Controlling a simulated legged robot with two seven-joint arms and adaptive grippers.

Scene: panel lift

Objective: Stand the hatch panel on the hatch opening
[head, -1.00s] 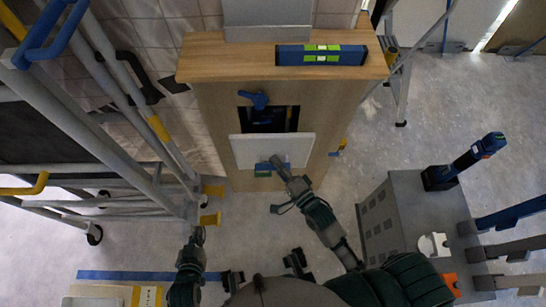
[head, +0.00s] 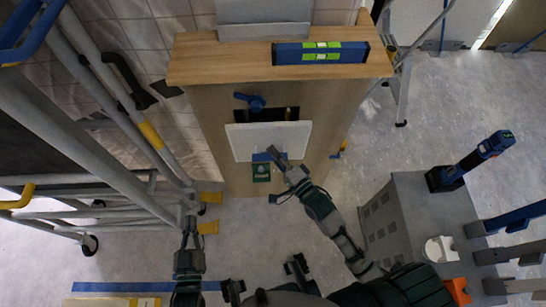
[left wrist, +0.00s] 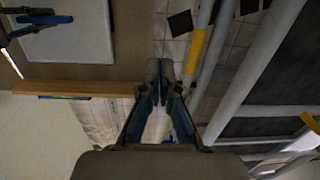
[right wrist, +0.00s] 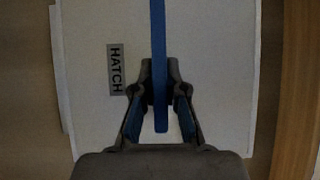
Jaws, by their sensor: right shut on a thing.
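The white hatch panel (head: 240,142) is in front of the wooden cabinet's face, over the lower part of the dark hatch opening (head: 285,114). My right gripper (head: 280,157) is shut on the panel's blue handle (head: 262,156). The right wrist view shows the handle (right wrist: 158,50) between its fingers (right wrist: 160,75), beside the HATCH label (right wrist: 116,70). The panel also shows in the left wrist view (left wrist: 70,35). I cannot tell whether the panel touches the cabinet. My left gripper (head: 190,222) is low beside the scaffold, empty, its fingertips together (left wrist: 160,72).
A blue latch (head: 255,102) sits above the opening. A blue level (head: 320,53) lies on the cabinet top (head: 220,55). Scaffold tubes (head: 120,100) stand at left. A grey cart (head: 400,215) with tools stands at right. Floor between is partly clear.

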